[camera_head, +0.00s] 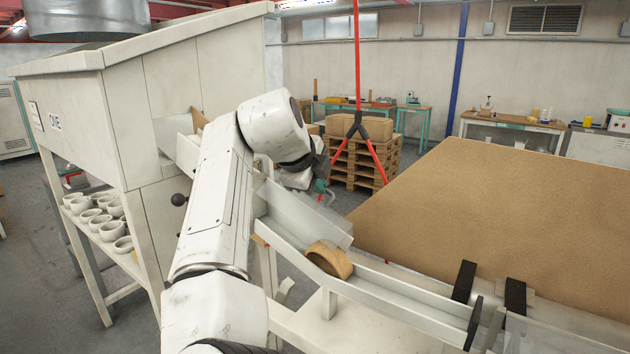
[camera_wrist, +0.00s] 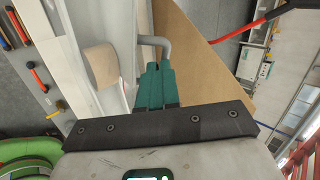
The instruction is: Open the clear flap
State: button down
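The clear flap (camera_head: 308,216) is a see-through panel tilted over the sloping white chute in the head view. In the wrist view a pale see-through sheet (camera_wrist: 128,60) shows left of my fingers. A grey bent handle (camera_wrist: 152,41) curves down to my green fingertips. My gripper (camera_wrist: 157,70) has its fingers together, with the handle's end disappearing at their tips. In the head view my gripper (camera_head: 321,188) is at the flap's far edge, partly hidden by my wrist. A brown tape roll (camera_head: 328,260) sits in the chute just below the flap; it also shows pale in the wrist view (camera_wrist: 100,66).
A wide brown board table (camera_head: 480,210) lies right of the chute. The white machine housing (camera_head: 120,110) stands at the left, with a black knob (camera_head: 179,199). Black brackets (camera_head: 464,283) stand at the chute's lower end. A red strap (camera_head: 357,60) hangs behind my gripper.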

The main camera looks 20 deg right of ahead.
jog(key=shift+w+d+r+p, duration=0.1)
jog(key=shift+d+r+p, duration=0.1)
jog(key=shift+d+p, duration=0.15)
jog(key=shift+w+d+r+p, duration=0.15)
jog(key=shift+w+d+p, duration=0.3)
jog(key=shift+p, duration=0.35)
jog(key=shift+w+d+f+p, duration=0.25)
jog(key=shift+w+d+p, duration=0.35)
jog(key=shift+w+d, duration=0.35)
jog(key=shift+w+d+f+p, duration=0.2)
jog(key=shift+w+d+p, duration=0.4)
jog(key=shift+d, duration=0.55)
jog(key=shift+w, duration=0.1)
